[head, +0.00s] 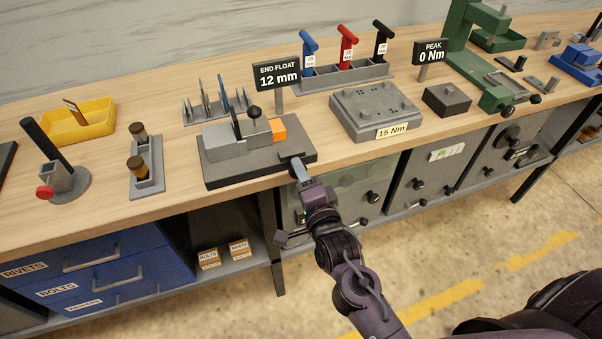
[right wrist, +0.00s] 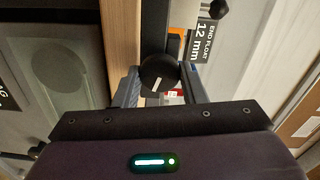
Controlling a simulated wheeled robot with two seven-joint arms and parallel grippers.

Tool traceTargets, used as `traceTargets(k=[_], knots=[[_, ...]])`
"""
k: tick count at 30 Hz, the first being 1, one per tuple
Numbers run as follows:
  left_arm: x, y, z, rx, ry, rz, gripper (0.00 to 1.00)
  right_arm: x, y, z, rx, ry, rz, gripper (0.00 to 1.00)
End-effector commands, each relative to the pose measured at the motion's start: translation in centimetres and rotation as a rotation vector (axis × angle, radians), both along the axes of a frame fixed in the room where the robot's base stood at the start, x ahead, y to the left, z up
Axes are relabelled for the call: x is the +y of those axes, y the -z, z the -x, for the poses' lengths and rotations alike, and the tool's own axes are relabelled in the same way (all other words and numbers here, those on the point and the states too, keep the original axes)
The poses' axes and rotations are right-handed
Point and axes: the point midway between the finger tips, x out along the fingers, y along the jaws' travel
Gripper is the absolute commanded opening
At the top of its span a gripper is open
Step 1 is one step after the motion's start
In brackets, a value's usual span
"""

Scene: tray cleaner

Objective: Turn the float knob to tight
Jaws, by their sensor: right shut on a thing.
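The float knob (right wrist: 158,77) is a round black knob with a short white mark, seen end-on in the right wrist view. My right gripper (head: 298,168) is at the front right corner of the end float fixture (head: 219,178). It is shut on the knob, with one grey-blue finger on each side in the right wrist view (right wrist: 160,92). In the head view my gripper mostly hides the knob. The sign (head: 277,75) above the fixture reads END FLOAT 12 mm. I cannot make out a tight marking. My left gripper is not in view.
A grey block labelled 15 Nm (head: 375,112) lies right of the fixture. Blue, red and black torque drivers stand in a rack (head: 345,77) behind. A two-post holder (head: 147,178) and a yellow bin (head: 93,128) are to the left. The bench's front edge runs under my right arm.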

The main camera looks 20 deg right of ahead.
Motion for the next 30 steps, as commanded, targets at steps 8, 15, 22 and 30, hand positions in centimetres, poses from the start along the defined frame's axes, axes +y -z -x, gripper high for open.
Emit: traceTargets(k=[8, 15, 22, 30], knots=[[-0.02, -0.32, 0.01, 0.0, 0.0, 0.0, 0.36, -0.07, -0.04, -0.02, 0.005, 0.003, -0.153, 0.15], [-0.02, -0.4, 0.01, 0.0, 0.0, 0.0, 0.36, -0.06, -0.03, -0.02, 0.006, 0.002, -0.209, 0.15], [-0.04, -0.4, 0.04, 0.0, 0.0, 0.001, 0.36, -0.08, -0.01, -0.02, 0.006, 0.002, -0.221, 0.15], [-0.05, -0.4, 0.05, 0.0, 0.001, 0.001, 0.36, -0.08, -0.01, -0.02, 0.006, 0.002, -0.219, 0.42]])
